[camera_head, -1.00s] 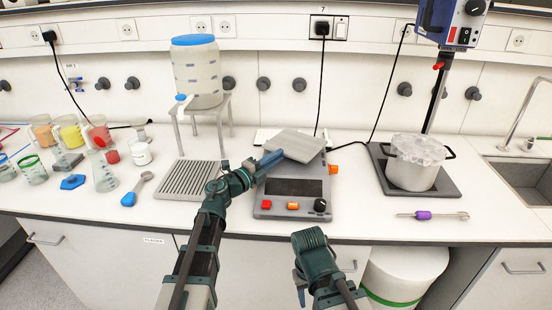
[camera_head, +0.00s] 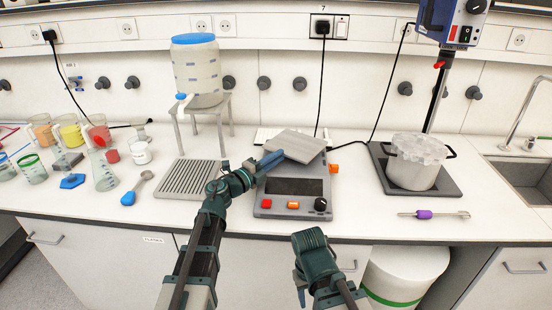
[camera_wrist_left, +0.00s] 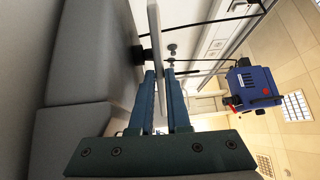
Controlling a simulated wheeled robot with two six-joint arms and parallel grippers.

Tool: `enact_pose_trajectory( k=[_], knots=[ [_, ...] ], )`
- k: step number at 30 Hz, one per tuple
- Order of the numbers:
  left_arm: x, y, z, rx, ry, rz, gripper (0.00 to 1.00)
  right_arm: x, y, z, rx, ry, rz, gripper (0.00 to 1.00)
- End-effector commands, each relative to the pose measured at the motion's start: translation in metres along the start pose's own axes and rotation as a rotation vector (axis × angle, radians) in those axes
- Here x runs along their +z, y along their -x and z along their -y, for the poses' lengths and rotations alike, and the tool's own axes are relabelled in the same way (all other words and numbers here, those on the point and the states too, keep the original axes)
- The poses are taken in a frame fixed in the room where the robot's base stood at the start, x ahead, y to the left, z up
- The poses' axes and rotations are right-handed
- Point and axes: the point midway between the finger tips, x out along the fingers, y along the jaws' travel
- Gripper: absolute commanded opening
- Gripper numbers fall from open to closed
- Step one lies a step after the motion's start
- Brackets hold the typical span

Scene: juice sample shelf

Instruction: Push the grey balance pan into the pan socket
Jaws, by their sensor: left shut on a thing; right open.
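The grey balance pan (camera_head: 296,144) is a flat square plate over the back of the dark grey balance (camera_head: 290,211). It looks slightly tilted in the head view. My left gripper (camera_head: 271,159) is shut on the pan's left edge; in the left wrist view the blue fingers (camera_wrist_left: 158,85) pinch the thin edge of the pan (camera_wrist_left: 156,45). The pan socket is hidden under the pan, so I cannot tell whether they touch. My right gripper (camera_head: 300,290) is low in front of the bench, apart from the balance, open and empty.
The balance has red and orange buttons and a black knob in front. A slatted drip tray (camera_head: 187,180) lies left of it, below the dispenser (camera_head: 196,72) on its stand. A pot (camera_head: 414,172) stands on a dark plate to the right. A purple-handled tool (camera_head: 424,215) lies in front of it.

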Motion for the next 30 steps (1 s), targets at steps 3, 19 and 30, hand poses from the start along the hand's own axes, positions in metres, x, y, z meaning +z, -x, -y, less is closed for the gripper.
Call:
enact_pose_trajectory(
  k=[3,19,30],
  knots=[
    [0.000,-0.001,0.005,-0.001,0.001,0.000,0.00,0.000,0.005,-0.001,0.000,0.000,0.000,0.50],
    [0.000,0.000,0.005,-0.001,0.001,0.000,0.50,0.000,0.005,-0.001,0.000,0.000,0.000,0.50],
    [0.000,0.012,0.005,-0.001,0.000,0.002,0.50,0.000,0.004,0.000,0.000,0.000,0.000,0.50]
  ],
)
